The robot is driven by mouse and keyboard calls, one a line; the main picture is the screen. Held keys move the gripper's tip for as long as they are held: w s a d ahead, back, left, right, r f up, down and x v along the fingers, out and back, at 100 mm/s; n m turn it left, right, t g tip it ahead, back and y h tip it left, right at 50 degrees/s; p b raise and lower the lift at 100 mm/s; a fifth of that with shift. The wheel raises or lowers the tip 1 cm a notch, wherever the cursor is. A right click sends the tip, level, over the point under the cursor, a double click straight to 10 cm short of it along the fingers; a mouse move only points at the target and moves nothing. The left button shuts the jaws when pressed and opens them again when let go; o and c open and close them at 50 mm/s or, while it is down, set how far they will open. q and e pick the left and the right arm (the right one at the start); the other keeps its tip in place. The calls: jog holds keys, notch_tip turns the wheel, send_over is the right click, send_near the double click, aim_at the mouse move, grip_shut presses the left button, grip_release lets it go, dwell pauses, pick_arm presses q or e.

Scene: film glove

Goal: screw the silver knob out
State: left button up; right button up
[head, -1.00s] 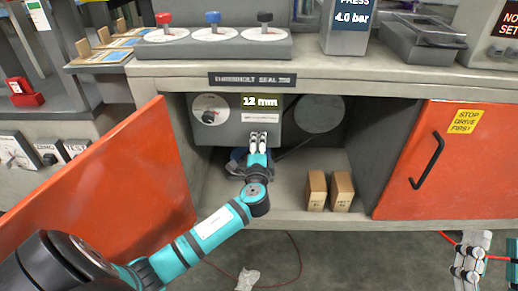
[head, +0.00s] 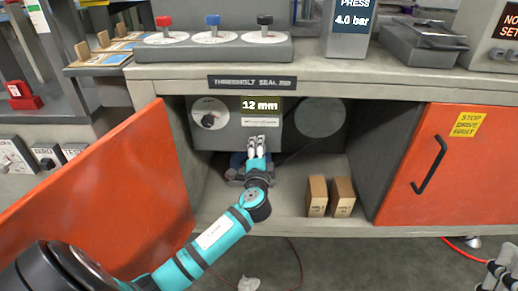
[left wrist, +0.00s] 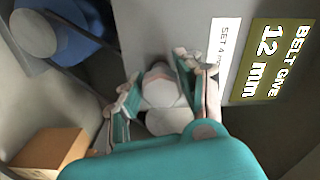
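The silver knob (left wrist: 160,88) is a pale round piece on the grey housing in the left wrist view. My left gripper (left wrist: 155,82) has one finger on each side of it, apart and open; I cannot tell whether either finger touches it. In the head view, my left gripper (head: 263,142) reaches into the open cabinet below the "12 mm" display (head: 262,104), and its hand hides the knob there. My right gripper (head: 497,275) is partly cut off at the lower right corner, away from the cabinet.
An orange door (head: 110,200) stands open at left; another orange door (head: 440,165) is at right. Two brown boxes (head: 317,195) stand on the cabinet floor. A dial with a black knob (head: 209,119) is left of the display. A blue round part (left wrist: 70,30) lies near the gripper.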

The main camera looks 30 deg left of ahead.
pick_arm(q)
jog(key=o, duration=0.4)
jog(key=v, duration=1.2)
